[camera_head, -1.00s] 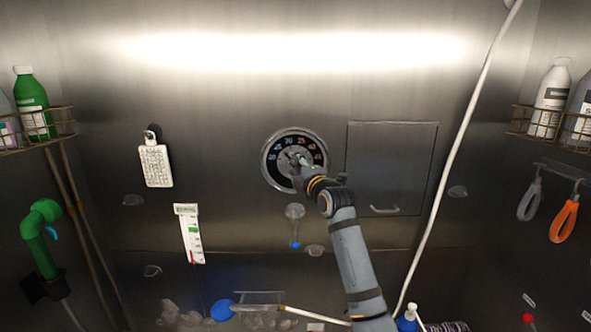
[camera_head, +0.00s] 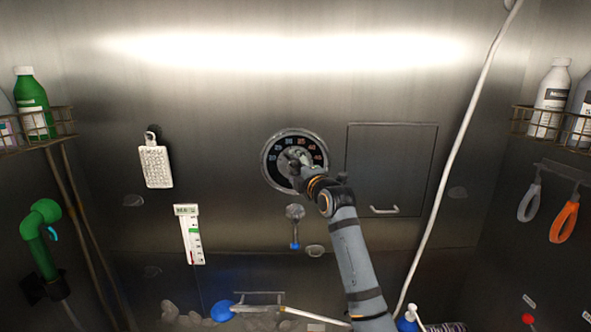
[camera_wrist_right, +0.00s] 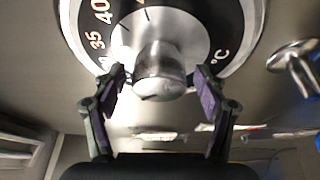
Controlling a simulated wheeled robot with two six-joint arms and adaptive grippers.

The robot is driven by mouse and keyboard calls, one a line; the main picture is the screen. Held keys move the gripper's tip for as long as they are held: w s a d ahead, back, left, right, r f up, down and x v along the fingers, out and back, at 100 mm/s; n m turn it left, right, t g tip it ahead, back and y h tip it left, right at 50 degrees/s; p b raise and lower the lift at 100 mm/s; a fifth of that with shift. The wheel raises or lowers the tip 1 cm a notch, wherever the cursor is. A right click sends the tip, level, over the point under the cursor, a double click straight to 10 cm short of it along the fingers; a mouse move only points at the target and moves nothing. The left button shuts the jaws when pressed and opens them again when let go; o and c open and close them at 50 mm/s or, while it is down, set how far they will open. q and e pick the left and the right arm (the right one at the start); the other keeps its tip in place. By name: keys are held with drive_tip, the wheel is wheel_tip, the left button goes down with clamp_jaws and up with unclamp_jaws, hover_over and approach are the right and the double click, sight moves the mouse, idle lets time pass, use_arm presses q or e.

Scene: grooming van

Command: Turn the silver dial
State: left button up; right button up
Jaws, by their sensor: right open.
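The silver dial (camera_head: 283,158) is a round knob at the centre of a black ring with numbers, mounted on the metal back wall. My right gripper (camera_head: 298,160) is in front of it and hides part of it in the head view. In the right wrist view, the dial's raised silver grip (camera_wrist_right: 160,72) stands between my two open fingers (camera_wrist_right: 160,92). There is a visible gap at the right finger; the left fingertip is very near the grip, and I cannot tell whether it touches. The numbers 35 and 40 and a °C mark show on the ring. My left gripper is not in view.
A small lever with a blue tip (camera_head: 295,225) sits just below the dial. A cabinet door (camera_head: 392,165) with a handle is to its right. A white hose (camera_head: 460,140) hangs further right. A thermometer card (camera_head: 190,232) and white brush (camera_head: 155,166) hang left.

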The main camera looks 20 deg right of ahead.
drive_tip(key=s+d, duration=0.1)
drive_tip(key=s, duration=1.1)
drive_tip(key=shift+d, duration=0.2)
drive_tip(key=shift+w+f, duration=0.1)
drive_tip(key=shift+f, duration=0.05)
